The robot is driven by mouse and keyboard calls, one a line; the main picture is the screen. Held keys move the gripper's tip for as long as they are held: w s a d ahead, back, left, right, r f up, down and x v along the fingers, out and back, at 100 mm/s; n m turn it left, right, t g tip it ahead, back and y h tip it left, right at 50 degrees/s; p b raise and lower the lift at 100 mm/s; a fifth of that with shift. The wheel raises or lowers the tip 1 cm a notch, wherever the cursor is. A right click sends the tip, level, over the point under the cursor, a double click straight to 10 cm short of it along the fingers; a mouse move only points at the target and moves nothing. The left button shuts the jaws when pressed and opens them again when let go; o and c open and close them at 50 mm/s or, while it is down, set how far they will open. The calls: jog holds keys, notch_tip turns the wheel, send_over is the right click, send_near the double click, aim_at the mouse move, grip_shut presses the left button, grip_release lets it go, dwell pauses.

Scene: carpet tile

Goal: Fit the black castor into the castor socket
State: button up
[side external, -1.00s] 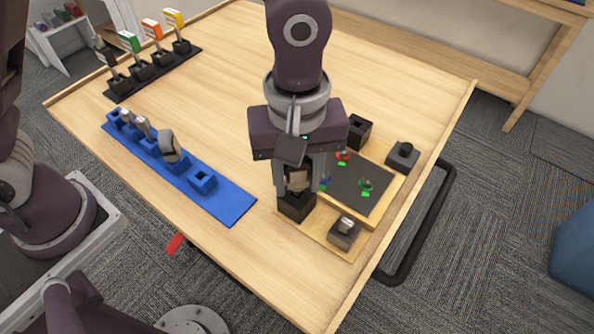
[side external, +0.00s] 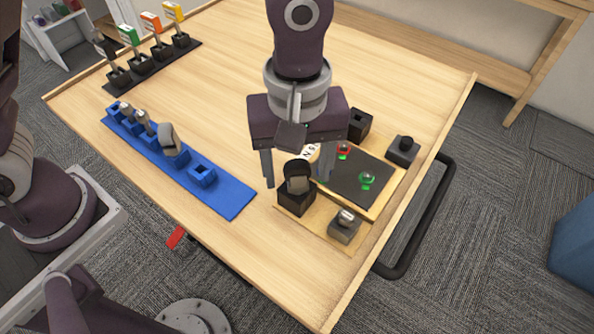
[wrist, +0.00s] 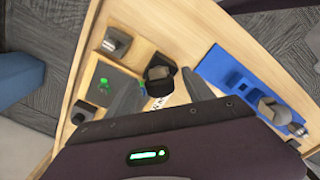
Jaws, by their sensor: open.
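The black castor (side external: 298,168), with a dark round wheel and a grey-beige part, stands in the black box-like castor socket (side external: 296,203) at the front left corner of the wooden board. Its lower end is hidden inside the socket, so I cannot tell how deep it sits. My gripper (side external: 297,183) is open, its fingers spread wide to either side of the castor and apart from it. In the wrist view the castor (wrist: 160,74) shows between and just beyond the open fingers (wrist: 162,92).
A blue rack (side external: 235,203) at left holds several parts, including a grey-wheeled castor (side external: 170,140), and one empty holder (side external: 202,175). Another black box (side external: 358,124) and two grey blocks stand at the board's other corners. A black strip (side external: 145,65) of colour-tagged holders stands far left.

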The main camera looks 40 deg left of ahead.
notch_tip(320, 180, up, 5)
jog(key=shift+r, duration=0.2)
jog(key=s+a+r+m+t, duration=0.2)
jog(key=a+r, duration=0.2)
jog(key=a, duration=0.4)
jog(key=s+a+r+m+t, duration=0.1)
jog(key=s+a+r+m, duration=0.15)
jog(key=a+r, duration=0.4)
jog(key=s+a+f+m+t, duration=0.2)
jog(key=s+a+m, duration=0.2)
jog(key=s+a, duration=0.3)
jog(key=shift+s+a+f+t, duration=0.2)
jog(key=shift+a+f+t, duration=0.1)
jog(key=shift+f, duration=0.1)
